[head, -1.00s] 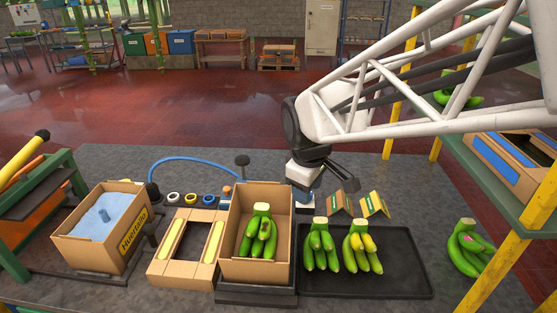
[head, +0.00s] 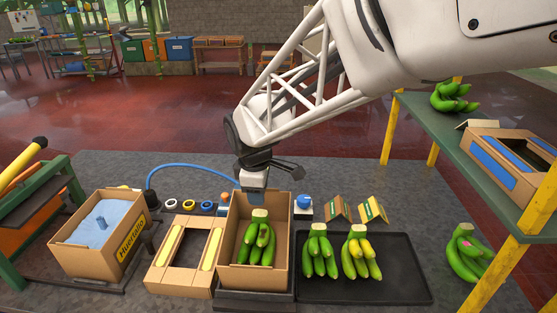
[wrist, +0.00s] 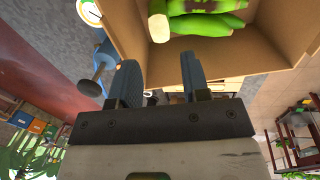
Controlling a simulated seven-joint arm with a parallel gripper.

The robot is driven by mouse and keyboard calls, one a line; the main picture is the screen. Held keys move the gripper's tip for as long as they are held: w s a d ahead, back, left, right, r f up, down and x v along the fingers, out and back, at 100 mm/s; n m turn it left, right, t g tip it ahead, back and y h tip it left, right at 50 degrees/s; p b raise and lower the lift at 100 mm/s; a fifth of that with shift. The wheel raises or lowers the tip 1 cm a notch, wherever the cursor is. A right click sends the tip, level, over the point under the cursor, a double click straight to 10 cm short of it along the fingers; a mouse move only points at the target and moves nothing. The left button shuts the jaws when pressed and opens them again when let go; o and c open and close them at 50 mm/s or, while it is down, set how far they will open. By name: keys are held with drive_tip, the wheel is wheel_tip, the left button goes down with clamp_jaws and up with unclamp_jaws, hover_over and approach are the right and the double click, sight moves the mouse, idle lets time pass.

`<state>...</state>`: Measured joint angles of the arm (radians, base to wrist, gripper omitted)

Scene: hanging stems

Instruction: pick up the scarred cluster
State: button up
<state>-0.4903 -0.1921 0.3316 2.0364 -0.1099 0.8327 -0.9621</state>
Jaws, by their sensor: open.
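A green banana cluster (head: 258,244) with a pale cut crown lies in an open cardboard box at the middle. In the wrist view this cluster (wrist: 205,22) shows brown marks on its skin, so it looks like the scarred one. My gripper (wrist: 161,72) is open and empty, its two blue-grey fingers apart. In the head view my gripper (head: 252,190) is above the box's back edge, behind and above the crown. It is not touching the cluster. The fingertips are hard to make out in the head view.
A black tray (head: 400,290) right of the box (head: 226,278) holds a green cluster (head: 319,255) and a yellow-tinged one (head: 360,258). A cluster with a pink mark (head: 465,257) lies far right. A box with blue padding (head: 90,255) and an empty cardboard frame (head: 165,270) stand left.

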sight(260, 213)
drive_tip(key=shift+w+f, duration=0.2)
drive_tip(key=shift+f, duration=0.95)
drive_tip(key=shift+w+f, duration=0.25)
drive_tip(key=shift+f, duration=1.05)
drive_tip(key=shift+w+f, duration=0.2)
drive_tip(key=shift+f, duration=1.05)
drive_tip(key=c, duration=0.7)
clamp_jaws()
drive_tip(key=shift+r, duration=0.15)
